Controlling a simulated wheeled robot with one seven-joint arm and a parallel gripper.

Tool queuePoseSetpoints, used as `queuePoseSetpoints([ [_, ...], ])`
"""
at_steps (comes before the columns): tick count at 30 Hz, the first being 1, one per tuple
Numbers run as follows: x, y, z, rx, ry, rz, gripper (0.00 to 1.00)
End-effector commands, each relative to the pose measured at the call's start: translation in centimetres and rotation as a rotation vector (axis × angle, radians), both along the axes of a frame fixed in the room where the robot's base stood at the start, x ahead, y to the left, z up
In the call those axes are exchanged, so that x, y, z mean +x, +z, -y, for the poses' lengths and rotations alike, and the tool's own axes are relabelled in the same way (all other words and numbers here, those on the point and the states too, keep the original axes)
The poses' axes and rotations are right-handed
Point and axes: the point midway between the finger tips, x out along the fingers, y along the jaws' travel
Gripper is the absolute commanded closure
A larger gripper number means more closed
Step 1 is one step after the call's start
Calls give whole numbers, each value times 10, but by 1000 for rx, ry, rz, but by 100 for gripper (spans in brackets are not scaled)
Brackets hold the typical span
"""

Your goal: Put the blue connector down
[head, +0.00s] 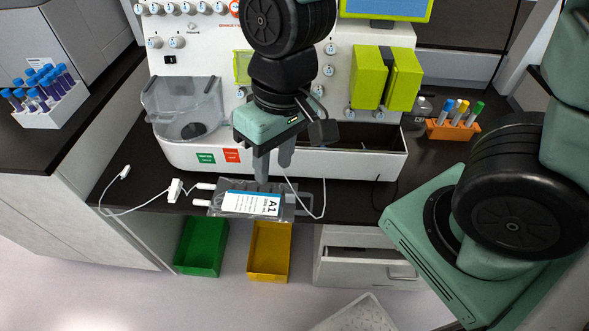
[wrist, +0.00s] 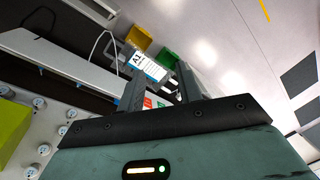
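My gripper (head: 273,172) hangs over the front of the counter, fingers pointing down, just behind and above the clear bag (head: 217,209). In the wrist view, the two fingers of my gripper (wrist: 163,84) stand apart with nothing visible gripped between them. The bag has a white and blue label marked A1 and lies flat near the counter's front edge; it also shows in the wrist view (wrist: 150,68). White thin tubing runs from the bag, with a white piece (head: 175,190) and a white end (head: 124,172) to its left. I cannot make out a blue connector.
The white cell processor (head: 200,150) stands behind, with a clear bin (head: 183,108) at its left. A green bin (head: 201,246) and a yellow bin (head: 268,251) sit below the counter edge. Tube racks stand left (head: 55,108) and right (head: 452,130).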

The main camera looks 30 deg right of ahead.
Motion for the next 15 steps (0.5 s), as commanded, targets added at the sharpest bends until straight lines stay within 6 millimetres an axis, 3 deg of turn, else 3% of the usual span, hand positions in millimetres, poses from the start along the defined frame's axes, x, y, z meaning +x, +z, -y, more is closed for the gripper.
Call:
queuePoseSetpoints([
  [3, -39, 20, -5, -42, 222, 25, 65],
  [6, -56, 27, -4, -74, 324, 37, 65],
  [15, -63, 30, -3, -90, 370, 40, 65],
])
